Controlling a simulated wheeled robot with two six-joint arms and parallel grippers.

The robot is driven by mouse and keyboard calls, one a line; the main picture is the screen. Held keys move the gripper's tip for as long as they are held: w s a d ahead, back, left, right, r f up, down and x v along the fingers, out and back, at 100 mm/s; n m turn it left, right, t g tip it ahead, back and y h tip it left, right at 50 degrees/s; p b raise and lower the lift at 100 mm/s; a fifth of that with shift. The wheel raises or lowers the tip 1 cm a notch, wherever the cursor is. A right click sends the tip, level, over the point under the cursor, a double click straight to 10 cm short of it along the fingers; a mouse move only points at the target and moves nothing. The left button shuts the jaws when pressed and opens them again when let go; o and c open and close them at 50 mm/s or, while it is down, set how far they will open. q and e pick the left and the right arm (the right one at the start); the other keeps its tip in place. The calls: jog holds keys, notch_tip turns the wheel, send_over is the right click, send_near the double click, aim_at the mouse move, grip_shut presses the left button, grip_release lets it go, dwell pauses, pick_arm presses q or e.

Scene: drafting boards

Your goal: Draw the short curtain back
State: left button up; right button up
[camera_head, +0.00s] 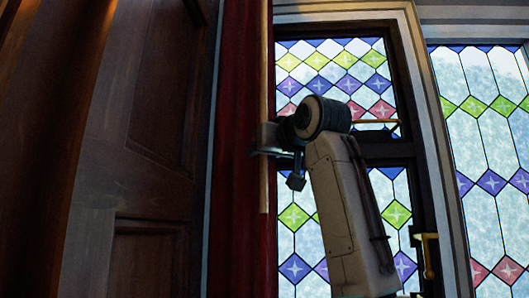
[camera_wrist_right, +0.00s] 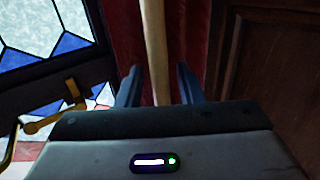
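The short curtain (camera_head: 237,150) is dark red and hangs as a narrow upright strip between the wood panelling and the stained-glass window; it also shows in the right wrist view (camera_wrist_right: 187,35). A pale wooden wand (camera_head: 264,60) hangs upright along its right edge. My right gripper (camera_head: 266,140) is at the lower part of the wand. In the right wrist view the wand (camera_wrist_right: 156,40) stands between the two spread fingers (camera_wrist_right: 158,85), with a gap on each side. The gripper hides a short piece of the wand. My left gripper is not in view.
A dark-framed stained-glass panel (camera_head: 297,217) with a brass handle (camera_head: 428,255) is behind and right of my right arm. Another stained-glass pane (camera_head: 485,140) is farther right. Dark wood panelling (camera_head: 165,90) fills the left.

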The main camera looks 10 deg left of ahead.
jog(key=b+v, duration=0.5)
jog(key=v, duration=0.6)
jog(key=shift+b, duration=0.4)
